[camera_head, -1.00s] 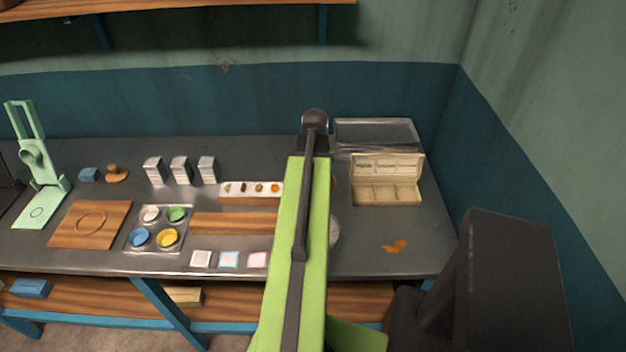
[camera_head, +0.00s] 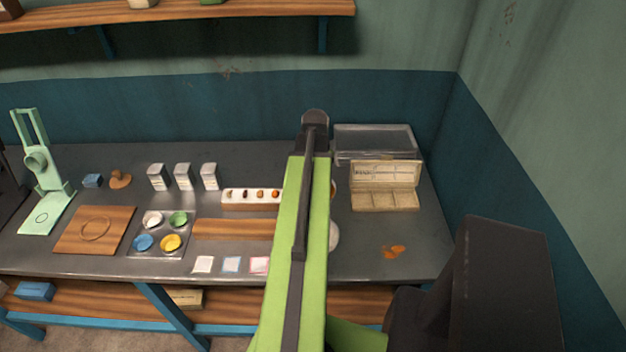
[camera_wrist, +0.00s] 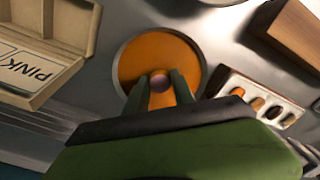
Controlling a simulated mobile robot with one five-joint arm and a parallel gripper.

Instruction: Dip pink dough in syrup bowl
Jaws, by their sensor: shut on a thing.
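The round syrup bowl (camera_wrist: 194,50), filled with orange syrup, lies behind and below the fingertips. In the head view my green arm hides the gripper, the dough and nearly all of the syrup bowl.
An open cream box (camera_head: 385,200) with compartments stands right of my arm; its label reads PINK in the wrist view. A white tray (camera_head: 232,205) with small pieces and a wooden block (camera_head: 235,229) lie left. A pale dish (camera_head: 334,237) shows beside my arm. Orange scraps (camera_head: 393,252) lie front right.

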